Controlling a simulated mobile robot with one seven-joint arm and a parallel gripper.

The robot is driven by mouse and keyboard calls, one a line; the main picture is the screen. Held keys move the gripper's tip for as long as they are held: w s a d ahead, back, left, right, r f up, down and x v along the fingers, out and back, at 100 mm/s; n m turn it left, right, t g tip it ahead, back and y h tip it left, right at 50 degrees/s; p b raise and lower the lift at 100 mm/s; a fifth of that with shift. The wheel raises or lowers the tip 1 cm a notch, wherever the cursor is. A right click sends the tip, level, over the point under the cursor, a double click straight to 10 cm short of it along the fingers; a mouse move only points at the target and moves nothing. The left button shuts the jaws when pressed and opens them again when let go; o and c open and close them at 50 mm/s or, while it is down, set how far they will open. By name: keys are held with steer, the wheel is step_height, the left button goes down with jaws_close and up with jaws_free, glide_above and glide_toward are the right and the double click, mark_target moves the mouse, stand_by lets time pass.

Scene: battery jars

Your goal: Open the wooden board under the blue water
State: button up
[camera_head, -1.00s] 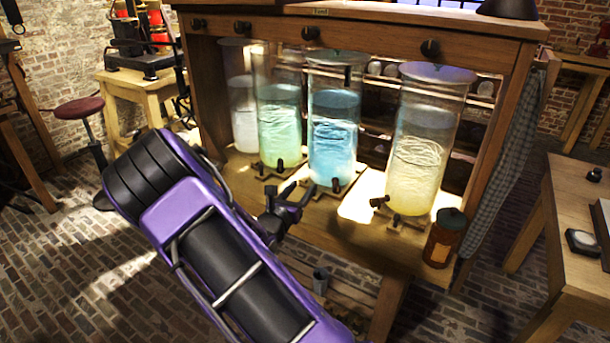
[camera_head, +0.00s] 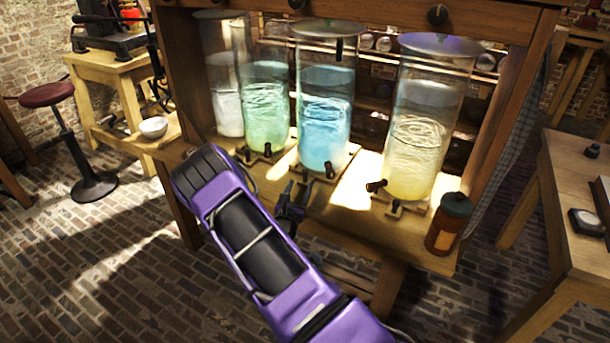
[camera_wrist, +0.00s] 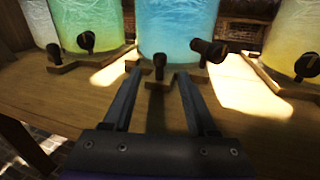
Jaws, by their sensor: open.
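The jar of blue water (camera_head: 325,115) stands on the wooden bench between the green and yellow jars. It also shows in the wrist view (camera_wrist: 175,28). A thin wooden board (camera_wrist: 190,76) lies under it, with a dark knob (camera_wrist: 159,62) at its front and a dark tap (camera_wrist: 208,50) to the right. My gripper (camera_wrist: 160,75) is open and empty. Its fingers point at the board's front, one on each side of the knob's line. I cannot tell whether they touch anything. In the head view my gripper (camera_head: 290,198) is partly hidden by my arm.
A green jar (camera_head: 265,115), a yellow jar (camera_head: 418,140) and a pale jar (camera_head: 224,95) stand on similar boards or the bench. A brown bottle (camera_head: 448,225) stands at the bench's right end. A white bowl (camera_head: 153,127) and a red stool (camera_head: 47,95) are at left.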

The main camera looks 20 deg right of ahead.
mark_target(304, 175)
steer(key=b+x, duration=0.1)
steer(key=x, duration=0.6)
steer(key=shift+w+d, duration=0.2)
steer(key=shift+w, duration=0.1)
jaws_close()
stand_by(1.0)
